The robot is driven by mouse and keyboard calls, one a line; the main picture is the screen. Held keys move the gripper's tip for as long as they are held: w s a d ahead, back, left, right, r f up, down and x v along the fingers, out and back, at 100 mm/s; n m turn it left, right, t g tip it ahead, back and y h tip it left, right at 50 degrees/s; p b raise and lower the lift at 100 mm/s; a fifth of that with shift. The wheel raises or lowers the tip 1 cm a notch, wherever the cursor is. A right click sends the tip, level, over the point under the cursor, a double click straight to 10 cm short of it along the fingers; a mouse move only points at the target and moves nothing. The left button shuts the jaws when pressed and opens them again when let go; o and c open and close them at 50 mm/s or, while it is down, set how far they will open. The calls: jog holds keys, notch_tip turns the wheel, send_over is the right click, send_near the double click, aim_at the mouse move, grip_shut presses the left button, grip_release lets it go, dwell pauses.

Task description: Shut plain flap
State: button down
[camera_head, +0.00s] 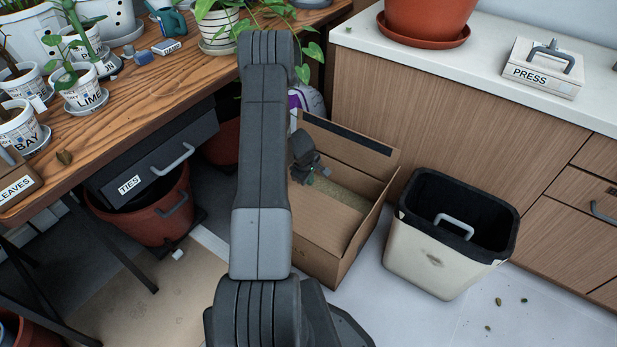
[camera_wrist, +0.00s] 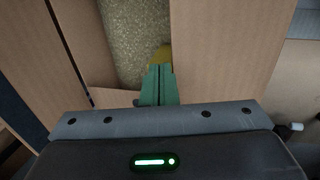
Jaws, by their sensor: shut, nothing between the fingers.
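An open cardboard box (camera_head: 335,258) stands on the floor between the table and the cabinet. Its far flap, with a dark strip (camera_head: 347,135), stands raised and leans back. A plain flap (camera_head: 312,212) lies over the near part of the opening; it shows at the right in the wrist view (camera_wrist: 225,50). Between the flaps, a speckled olive surface (camera_wrist: 135,35) shows inside the box. My gripper (camera_head: 318,176) is over the opening, its green fingers (camera_wrist: 158,85) together and empty. Whether they touch the plain flap is unclear. My arm hides the box's left side.
A cream bin (camera_head: 430,258) with a black liner stands right of the box. The cabinet (camera_head: 470,130) is behind, with a PRESS box (camera_head: 543,68) on top. The wooden table (camera_head: 150,85) with pots and a TIES drawer (camera_head: 150,165) is at the left.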

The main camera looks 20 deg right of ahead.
jog(key=shift+g+y, duration=0.7)
jog(key=shift+y, duration=0.2)
jog(key=f+p, duration=0.1)
jog(key=p, duration=0.2)
jog(key=d+f+p, duration=0.1)
jog(key=f+p, duration=0.1)
jog(key=p, duration=0.1)
jog(key=w+d+f+p, duration=0.1)
jog(key=p, duration=0.2)
jog(key=shift+f+p, duration=0.2)
jog(key=shift+p, duration=0.2)
jog(key=shift+a, duration=0.1)
dwell(0.8)
jog(key=shift+s+a+f+b, duration=0.1)
jog(key=shift+s+a+b, duration=0.25)
jog(key=shift+s+a, duration=0.15)
